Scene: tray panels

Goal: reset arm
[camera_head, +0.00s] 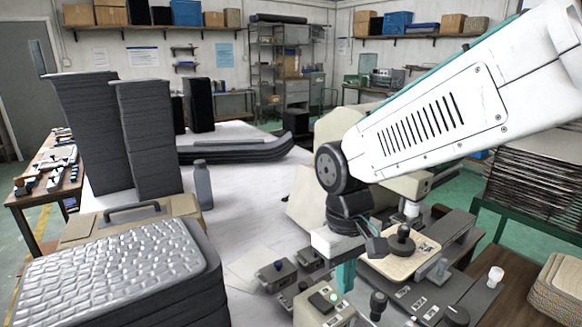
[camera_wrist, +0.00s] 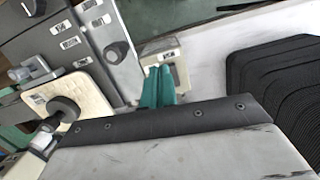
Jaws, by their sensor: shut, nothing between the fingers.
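My gripper (camera_head: 346,275) hangs at the end of my white arm in the head view, with its teal fingers pointing down. The fingertips overlap a small pale box with a label (camera_wrist: 178,70) in that view. I cannot tell whether they touch it.
A stack of grey textured panels (camera_head: 110,262) stands at the front left, with tall dark stacks (camera_head: 150,140) behind it. A grey bottle (camera_head: 203,185) stands on the white table (camera_head: 240,205). A dark ridged stack (camera_wrist: 275,95) is at the right in the wrist view.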

